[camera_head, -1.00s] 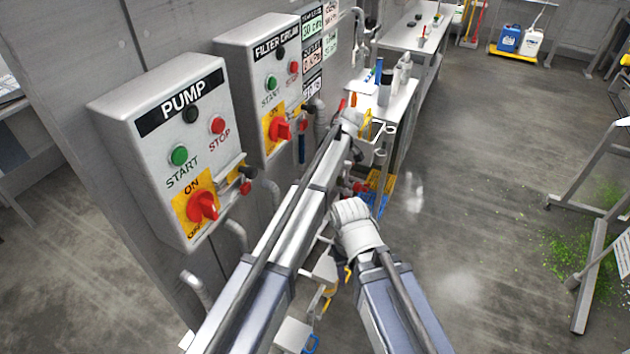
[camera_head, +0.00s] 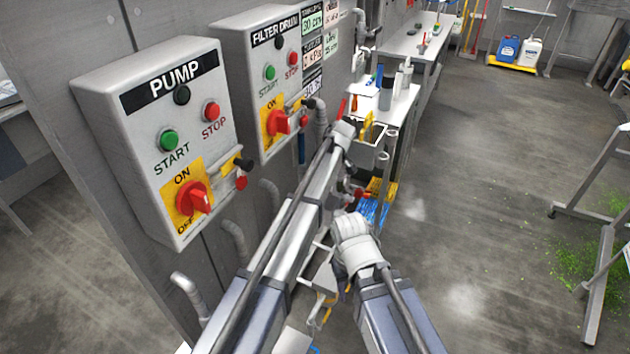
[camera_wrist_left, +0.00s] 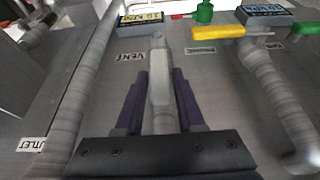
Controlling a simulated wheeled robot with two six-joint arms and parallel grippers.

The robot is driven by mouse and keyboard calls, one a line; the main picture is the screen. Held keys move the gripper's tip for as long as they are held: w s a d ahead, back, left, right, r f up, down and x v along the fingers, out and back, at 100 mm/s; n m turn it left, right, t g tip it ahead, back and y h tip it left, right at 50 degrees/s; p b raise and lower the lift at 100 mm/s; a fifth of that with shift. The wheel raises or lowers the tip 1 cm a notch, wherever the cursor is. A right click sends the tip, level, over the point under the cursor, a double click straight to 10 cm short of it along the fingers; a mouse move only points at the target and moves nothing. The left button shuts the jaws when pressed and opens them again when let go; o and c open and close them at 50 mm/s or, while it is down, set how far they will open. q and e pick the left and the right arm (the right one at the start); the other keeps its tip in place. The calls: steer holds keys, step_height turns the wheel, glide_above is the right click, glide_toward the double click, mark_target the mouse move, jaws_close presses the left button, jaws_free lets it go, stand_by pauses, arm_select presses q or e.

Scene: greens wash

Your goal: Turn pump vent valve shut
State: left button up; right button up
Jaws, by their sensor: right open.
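In the left wrist view, a pale grey lever (camera_wrist_left: 159,75) stands upright beside a "VENT" label (camera_wrist_left: 125,57) on a grey metal panel. My left gripper (camera_wrist_left: 160,80) has its two dark fingers apart, one on each side of the lever. Small gaps show between fingers and lever, and I cannot tell whether they touch. In the head view, the left arm reaches forward and its fingers are hidden. My right gripper (camera_head: 341,270) hangs low, below its white wrist; its fingers are mostly hidden. It is open, and nothing shows held in it.
The pump control box (camera_head: 160,140) and the filter drum box (camera_head: 270,85) are on the wall at left. A yellow lever (camera_wrist_left: 219,32) and a green fitting (camera_wrist_left: 204,12) sit right of the vent lever. A bench (camera_head: 418,42) stands behind; the floor at right has open room.

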arm_select(q)
jaws_close()
stand_by(1.0)
